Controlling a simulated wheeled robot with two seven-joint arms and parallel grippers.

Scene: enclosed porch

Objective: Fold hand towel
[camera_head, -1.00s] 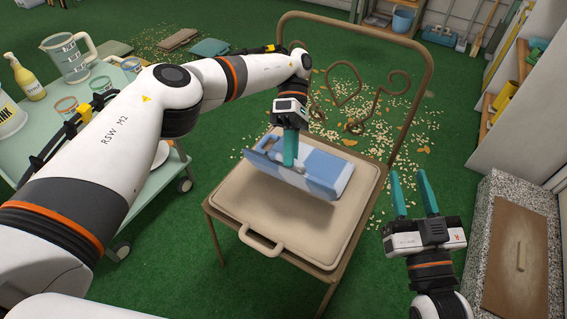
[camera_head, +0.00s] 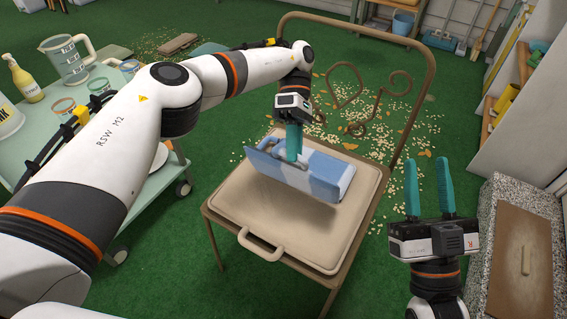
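The blue-and-white hand towel (camera_head: 322,175) is a thick folded bundle over the beige seat cushion (camera_head: 235,200) of a metal chair. It tilts, and a shadow beneath its near edge shows that edge off the cushion. My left gripper (camera_head: 293,158) comes down from above, its teal fingers close together at the towel's top left part. They look shut on the cloth; the fingertips are partly hidden in it. My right gripper (camera_head: 428,172) is right of the chair, fingers pointing up and spread apart, empty and clear of the towel.
The chair's backrest (camera_head: 352,28) rises behind the towel. A green cart (camera_head: 150,200) with a jug (camera_head: 68,62), a yellow bottle (camera_head: 27,82) and cups stands at left. A speckled cabinet (camera_head: 485,235) is at right. Crumbs litter the green floor.

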